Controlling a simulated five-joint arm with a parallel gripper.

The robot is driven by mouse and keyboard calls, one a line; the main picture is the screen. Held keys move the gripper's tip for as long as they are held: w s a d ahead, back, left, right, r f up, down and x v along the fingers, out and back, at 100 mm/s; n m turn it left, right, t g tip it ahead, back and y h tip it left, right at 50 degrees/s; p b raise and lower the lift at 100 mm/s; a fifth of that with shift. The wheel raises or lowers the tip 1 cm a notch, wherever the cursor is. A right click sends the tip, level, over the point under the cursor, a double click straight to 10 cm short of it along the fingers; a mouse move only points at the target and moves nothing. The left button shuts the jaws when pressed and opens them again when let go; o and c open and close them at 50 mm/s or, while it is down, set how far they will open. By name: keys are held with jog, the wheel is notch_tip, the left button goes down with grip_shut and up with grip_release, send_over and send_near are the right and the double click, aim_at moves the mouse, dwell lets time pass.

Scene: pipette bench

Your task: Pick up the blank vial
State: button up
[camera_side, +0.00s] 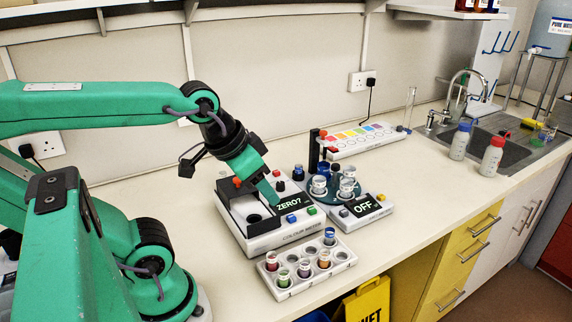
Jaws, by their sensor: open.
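My gripper (270,195) is open and points down over the colour meter (300,235), close to its screen, which reads "ZERO?". I cannot tell whether a vial is inside, or whether the fingers touch the meter. A white rack (312,283) in front holds several vials, with red, green, purple, orange and blue contents. I cannot tell which vial is the blank one. Clear-looking vials (319,185) stand in the round holder of the device behind, whose screen reads "OFF".
A long white strip with coloured squares (362,135) lies behind the devices. Two bottles (460,142) stand by the sink (510,150) at the right. The bench's front edge runs just right of the rack. Bare bench lies between the devices and sink.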

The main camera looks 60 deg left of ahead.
jog(key=shift+w, duration=0.1)
jog(key=n+g, duration=0.1)
jog(key=g, duration=0.5)
send_over(330, 229)
notch_tip(330, 229, down, 14)
jog(key=shift+s+d+f, duration=0.1)
jog(key=shift+d+f, duration=0.05)
jog(key=shift+f, duration=1.1)
jog(key=shift+s+d+f, duration=0.1)
jog(key=shift+f, duration=1.1)
jog(key=shift+s+d+f, duration=0.1)
jog(key=shift+d+f, duration=0.05)
jog(key=shift+f, duration=1.1)
grip_shut()
jog(key=shift+r, duration=0.2)
